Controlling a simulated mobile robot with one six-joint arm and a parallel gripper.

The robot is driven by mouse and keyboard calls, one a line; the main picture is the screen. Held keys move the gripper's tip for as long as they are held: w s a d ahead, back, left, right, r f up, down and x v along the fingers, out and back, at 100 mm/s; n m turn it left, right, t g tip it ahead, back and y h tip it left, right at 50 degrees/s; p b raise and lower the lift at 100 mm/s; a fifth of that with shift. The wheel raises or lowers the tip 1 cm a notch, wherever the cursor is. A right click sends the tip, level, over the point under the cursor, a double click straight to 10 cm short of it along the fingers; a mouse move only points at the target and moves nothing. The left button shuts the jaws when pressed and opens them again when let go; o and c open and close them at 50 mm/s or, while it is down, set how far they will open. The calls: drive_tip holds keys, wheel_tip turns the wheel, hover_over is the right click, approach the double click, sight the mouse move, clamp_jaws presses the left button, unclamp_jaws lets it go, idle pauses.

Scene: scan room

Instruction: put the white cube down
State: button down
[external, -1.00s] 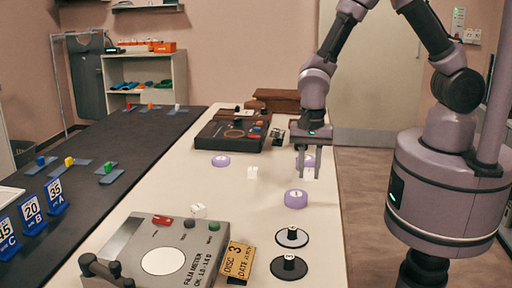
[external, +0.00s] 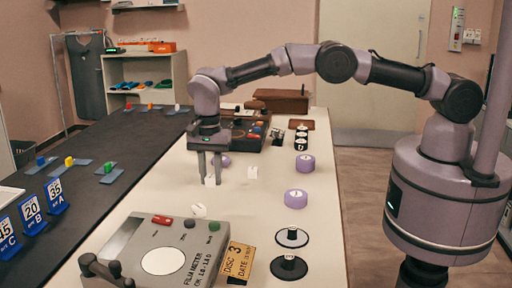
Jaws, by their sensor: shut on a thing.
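My gripper (external: 209,178) is over the left part of the pale table, pointing down. It is shut on a small white cube (external: 210,181), which shows low between the two fingers. The cube is close to the tabletop, but I cannot tell whether it touches it.
Small white pieces stand right of the gripper (external: 252,172) and nearer the camera (external: 199,210). A grey film meter (external: 160,255) fills the front; a dark device (external: 245,138) stands behind.

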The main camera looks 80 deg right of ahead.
sight(209, 186)
drive_tip(key=shift+w, duration=0.35)
wheel_tip(209, 186, down, 3)
drive_tip(key=shift+f+b, duration=0.2)
drive_tip(key=shift+b, duration=0.7)
drive_tip(key=shift+f, duration=0.2)
drive_tip(key=c, duration=1.1)
unclamp_jaws()
drive_tip(key=shift+c, duration=0.2)
drive_tip(key=shift+r, duration=0.1)
